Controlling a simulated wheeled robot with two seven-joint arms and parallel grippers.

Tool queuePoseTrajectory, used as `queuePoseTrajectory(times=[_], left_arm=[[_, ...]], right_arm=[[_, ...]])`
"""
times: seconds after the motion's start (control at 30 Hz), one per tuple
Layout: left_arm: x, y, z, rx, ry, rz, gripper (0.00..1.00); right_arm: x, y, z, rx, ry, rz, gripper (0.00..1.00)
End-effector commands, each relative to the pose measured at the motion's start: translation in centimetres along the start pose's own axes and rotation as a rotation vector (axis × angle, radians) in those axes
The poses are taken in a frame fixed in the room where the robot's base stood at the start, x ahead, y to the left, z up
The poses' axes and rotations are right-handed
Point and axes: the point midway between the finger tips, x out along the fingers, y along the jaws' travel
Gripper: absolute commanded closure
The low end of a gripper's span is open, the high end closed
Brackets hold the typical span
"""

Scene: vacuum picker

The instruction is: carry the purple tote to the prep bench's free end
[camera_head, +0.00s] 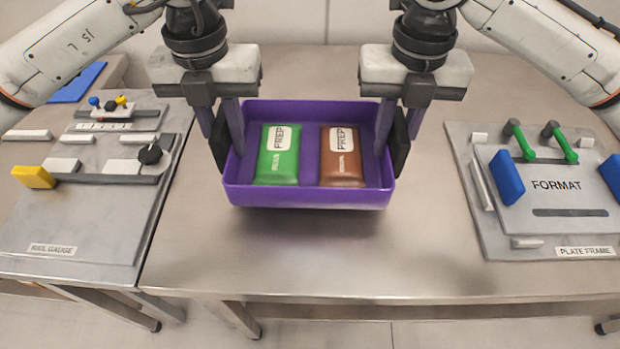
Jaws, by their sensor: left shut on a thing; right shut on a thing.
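The purple tote (308,195) is in the middle of the head view, over the steel bench (330,262). A dark shadow lies under its front edge, and it looks raised a little above the top. Inside lie a green PREP pack (279,165) on the left and a brown PREP pack (341,170) on the right. My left gripper (228,140) is shut on the tote's left wall. My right gripper (392,135) is shut on its right wall. The fingers hide parts of both side walls.
A plate frame (500,240) with green handles and blue blocks sits on the bench at the right. A rail gauge (90,225) with a yellow block (33,177) lies on a separate table at the left. Bare steel surrounds the tote in front and beside it.

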Motion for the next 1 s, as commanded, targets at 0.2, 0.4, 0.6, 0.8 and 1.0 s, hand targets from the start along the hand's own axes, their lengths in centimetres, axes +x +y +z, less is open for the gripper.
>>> queuePoseTrajectory(times=[0.2,0.4,0.6,0.8,1.0], left_arm=[[0.8,0.0,0.0,0.000,-0.001,0.001,1.00],[2.0,0.0,0.0,0.000,-0.001,0.001,1.00],[3.3,0.0,0.0,0.000,-0.001,0.001,1.00],[4.7,0.0,0.0,0.000,-0.001,0.001,1.00],[5.2,0.0,0.0,0.000,0.000,0.001,0.71]], right_arm=[[0.8,0.0,0.0,0.000,-0.001,0.000,1.00],[2.0,0.0,0.0,0.000,-0.001,0.000,1.00],[3.3,0.0,0.0,0.000,-0.001,0.000,1.00],[4.6,0.0,0.0,0.000,-0.002,0.000,1.00],[5.1,0.0,0.0,0.000,0.000,0.000,0.71]])
